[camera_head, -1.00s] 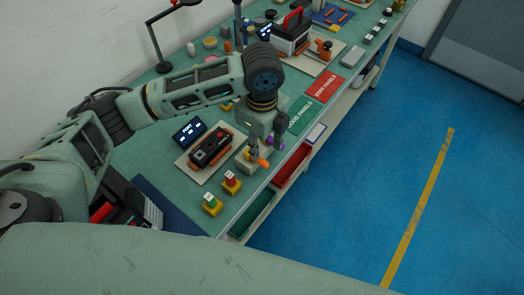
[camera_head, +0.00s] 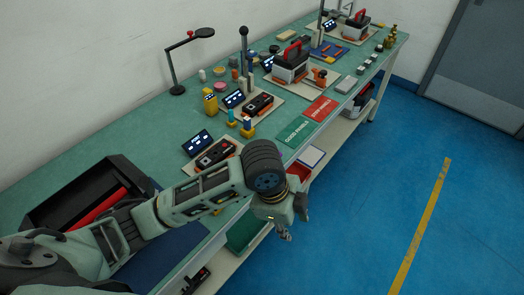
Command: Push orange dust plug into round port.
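My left gripper (camera_head: 286,236) hangs past the bench's front edge, over the floor side. It is small and dark, and I cannot tell whether its fingers are open or hold anything. The orange dust plug cannot be made out. A black unit (camera_head: 213,155) lies on a pale board on the bench, partly hidden behind my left arm; its round port cannot be made out. A second black unit (camera_head: 258,104) lies farther back. My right gripper is not in view.
The green bench (camera_head: 120,130) runs away to the upper right. A green sign (camera_head: 297,133) and a red sign (camera_head: 321,109) lie near its front edge. A black bin (camera_head: 85,195) stands at the left. A desk lamp (camera_head: 177,88) stands at the back. Blue floor is clear.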

